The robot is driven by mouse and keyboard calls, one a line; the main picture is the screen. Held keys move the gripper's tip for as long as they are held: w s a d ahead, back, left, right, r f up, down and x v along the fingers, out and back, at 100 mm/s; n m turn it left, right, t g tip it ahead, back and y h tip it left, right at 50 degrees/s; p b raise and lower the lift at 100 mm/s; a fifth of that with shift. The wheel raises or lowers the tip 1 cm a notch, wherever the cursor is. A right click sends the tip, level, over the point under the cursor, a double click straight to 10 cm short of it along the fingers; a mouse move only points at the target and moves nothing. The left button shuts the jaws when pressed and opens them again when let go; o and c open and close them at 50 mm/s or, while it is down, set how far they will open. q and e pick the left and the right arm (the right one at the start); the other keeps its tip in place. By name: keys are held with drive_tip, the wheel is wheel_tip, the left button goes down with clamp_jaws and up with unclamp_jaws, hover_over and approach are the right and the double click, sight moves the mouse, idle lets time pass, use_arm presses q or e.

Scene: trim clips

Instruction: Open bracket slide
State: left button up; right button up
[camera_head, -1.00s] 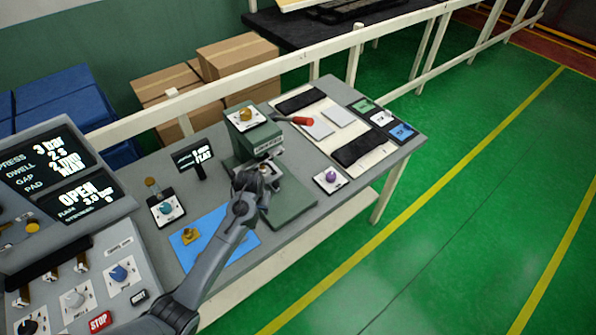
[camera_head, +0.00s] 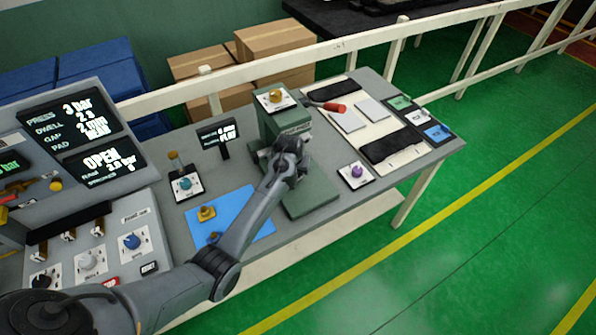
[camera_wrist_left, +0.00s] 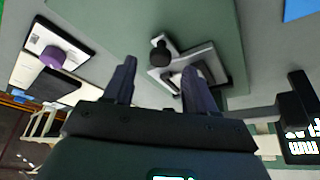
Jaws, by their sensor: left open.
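The green bench fixture (camera_head: 283,128) stands on the grey bench, with a knob on its top and a flat green base plate (camera_head: 312,198) in front. In the left wrist view, a light metal bracket piece (camera_wrist_left: 203,55) with a black round knob (camera_wrist_left: 160,52) sits on the green plate (camera_wrist_left: 115,20). My left gripper (camera_head: 287,150) is in front of the fixture and hides its lower middle in the head view. In the left wrist view, my left gripper (camera_wrist_left: 160,78) is open, with the black knob seen between and beyond its fingers. Contact is not visible. My right gripper is not in view.
A purple knob (camera_head: 357,170) is right of the fixture. A console (camera_head: 95,240) stands at left. A white rail (camera_head: 240,77) runs behind the bench.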

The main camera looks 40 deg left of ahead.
use_arm(q)
drive_tip(key=shift+x, duration=1.7)
clamp_jaws()
